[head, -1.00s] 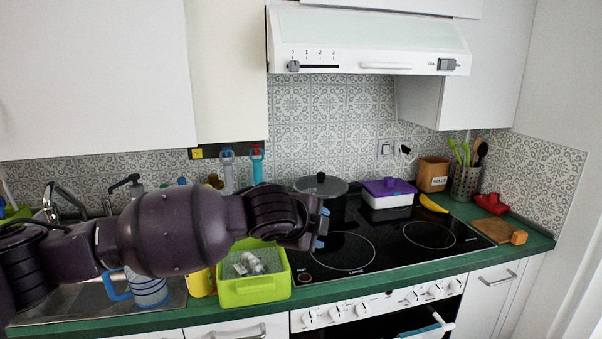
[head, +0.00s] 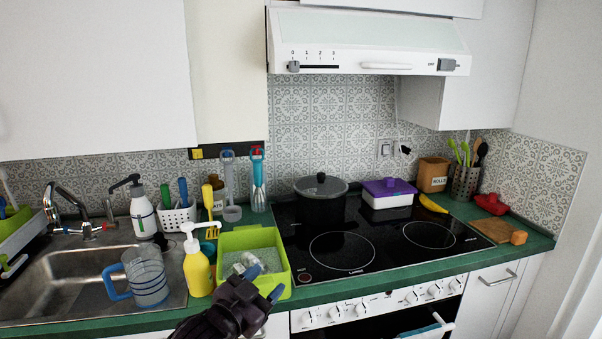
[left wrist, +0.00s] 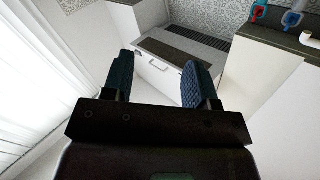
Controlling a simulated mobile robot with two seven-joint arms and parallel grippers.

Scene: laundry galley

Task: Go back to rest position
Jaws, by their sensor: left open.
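My left gripper (head: 263,283) is at the bottom middle of the head view, in front of the counter's front edge. Its blue-tipped fingers overlap the front of the green bin (head: 281,245) in the picture. In the left wrist view the two dark blue fingers (left wrist: 158,75) stand apart with nothing between them, so it is open and empty. My right gripper is in neither view.
A yellow soap bottle (head: 197,272) and a striped jug (head: 147,279) stand left of the bin, by the sink (head: 75,283). The black hob (head: 375,240) with a pot (head: 321,205) lies to the right. Oven knobs (head: 390,304) line the front below it.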

